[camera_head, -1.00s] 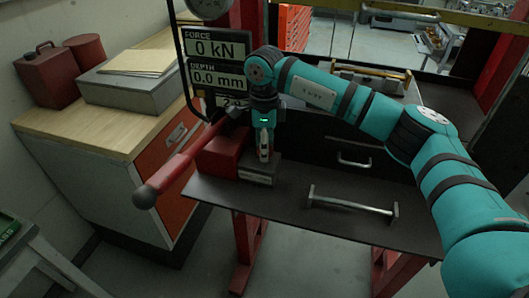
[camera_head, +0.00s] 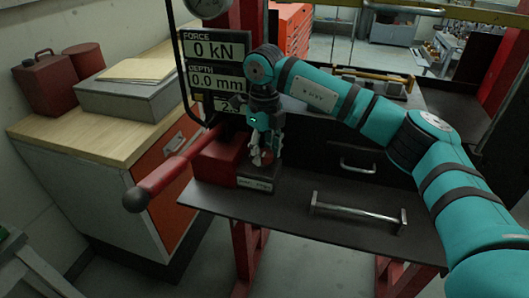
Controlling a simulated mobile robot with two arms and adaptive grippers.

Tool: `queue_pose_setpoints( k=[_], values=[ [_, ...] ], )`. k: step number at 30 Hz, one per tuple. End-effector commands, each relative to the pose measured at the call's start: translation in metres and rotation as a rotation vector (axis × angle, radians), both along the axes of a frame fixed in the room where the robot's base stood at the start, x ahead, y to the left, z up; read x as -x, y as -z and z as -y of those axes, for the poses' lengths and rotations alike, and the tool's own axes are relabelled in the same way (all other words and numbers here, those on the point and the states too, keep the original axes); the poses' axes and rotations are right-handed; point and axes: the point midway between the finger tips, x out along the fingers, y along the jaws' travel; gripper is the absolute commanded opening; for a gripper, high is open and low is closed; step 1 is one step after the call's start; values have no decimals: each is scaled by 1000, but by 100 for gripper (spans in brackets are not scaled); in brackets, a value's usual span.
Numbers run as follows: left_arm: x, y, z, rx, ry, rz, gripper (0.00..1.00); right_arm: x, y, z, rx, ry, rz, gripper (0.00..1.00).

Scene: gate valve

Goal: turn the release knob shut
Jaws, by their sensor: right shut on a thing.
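My right gripper (camera_head: 262,158) points down at the front of the press, just right of the red pump body (camera_head: 214,166). It is shut on the release knob, which is mostly hidden between the fingers. A dark block with a pale label (camera_head: 258,181) sits directly below the fingertips. My left gripper is not in view.
A long red pump lever (camera_head: 165,175) slants out to the front left. A metal bar handle (camera_head: 356,212) lies across the dark bench top (camera_head: 290,222). Display panels (camera_head: 214,62) reading 0 kN and 0.0 mm stand behind. A wooden-topped cabinet (camera_head: 85,138) is at left.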

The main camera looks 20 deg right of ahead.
Motion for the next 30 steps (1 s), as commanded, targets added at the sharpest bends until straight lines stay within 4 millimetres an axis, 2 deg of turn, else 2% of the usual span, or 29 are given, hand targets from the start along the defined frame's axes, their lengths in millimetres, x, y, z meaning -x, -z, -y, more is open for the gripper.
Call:
queue_pose_setpoints(
  k=[17, 18, 21, 23, 30],
  values=[
    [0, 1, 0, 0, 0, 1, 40, -2, -3, 1, -2, 37, 8, 8],
    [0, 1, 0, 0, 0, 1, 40, -2, -3, 0, -2, 37, 8, 42],
    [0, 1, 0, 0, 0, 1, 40, -1, -3, 0, -1, 36, 6, 55],
    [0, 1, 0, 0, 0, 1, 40, -1, -2, 0, -2, 35, 5, 63],
    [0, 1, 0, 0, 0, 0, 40, -1, -1, 0, -1, 33, 3, 63]
  ],
)
